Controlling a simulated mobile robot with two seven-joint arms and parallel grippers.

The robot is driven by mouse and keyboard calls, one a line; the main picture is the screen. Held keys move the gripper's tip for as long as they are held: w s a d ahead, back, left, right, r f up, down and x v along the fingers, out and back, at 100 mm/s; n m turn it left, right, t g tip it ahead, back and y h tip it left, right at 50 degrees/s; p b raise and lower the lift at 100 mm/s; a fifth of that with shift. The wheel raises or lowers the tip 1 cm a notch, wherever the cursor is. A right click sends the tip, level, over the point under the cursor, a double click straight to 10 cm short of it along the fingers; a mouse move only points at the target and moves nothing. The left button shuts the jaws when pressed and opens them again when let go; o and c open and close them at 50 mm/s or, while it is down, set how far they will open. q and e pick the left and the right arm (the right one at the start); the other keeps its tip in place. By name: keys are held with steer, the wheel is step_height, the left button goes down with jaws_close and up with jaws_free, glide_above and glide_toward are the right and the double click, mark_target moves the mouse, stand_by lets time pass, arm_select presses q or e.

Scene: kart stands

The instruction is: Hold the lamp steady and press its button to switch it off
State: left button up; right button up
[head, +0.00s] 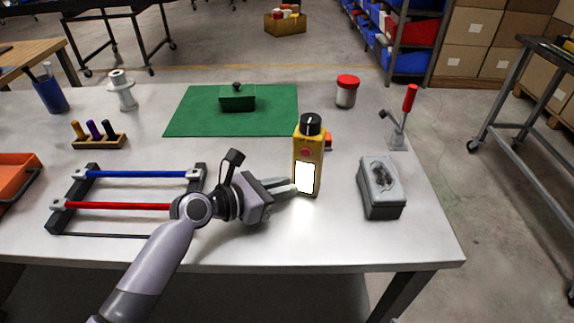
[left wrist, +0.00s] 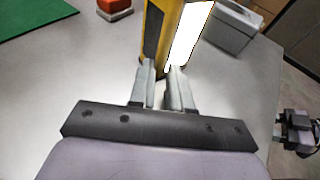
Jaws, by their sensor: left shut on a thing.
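The yellow lamp (head: 297,160) stands upright near the front right of the table, with a black knob on top. Its white front panel (head: 305,177) is brightly lit, and a round red button (head: 305,153) sits above the panel. My left gripper (head: 291,189) is shut on the lower part of the lamp, from the left. In the left wrist view, the fingers (left wrist: 160,72) meet the lamp (left wrist: 155,30) near its base; its top is out of frame. What looks like my right gripper (left wrist: 298,130) shows at the right edge of that view, off the table; its jaws are unclear.
A grey box (head: 380,188) stands right of the lamp, and a red-handled lever (head: 408,105) behind it. An orange block (head: 328,141) sits just behind the lamp. A green mat (head: 190,115) lies further back. A rack with blue and red bars (head: 90,170) lies left of my arm.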

arm_select(q)
steer(key=o, duration=1.6)
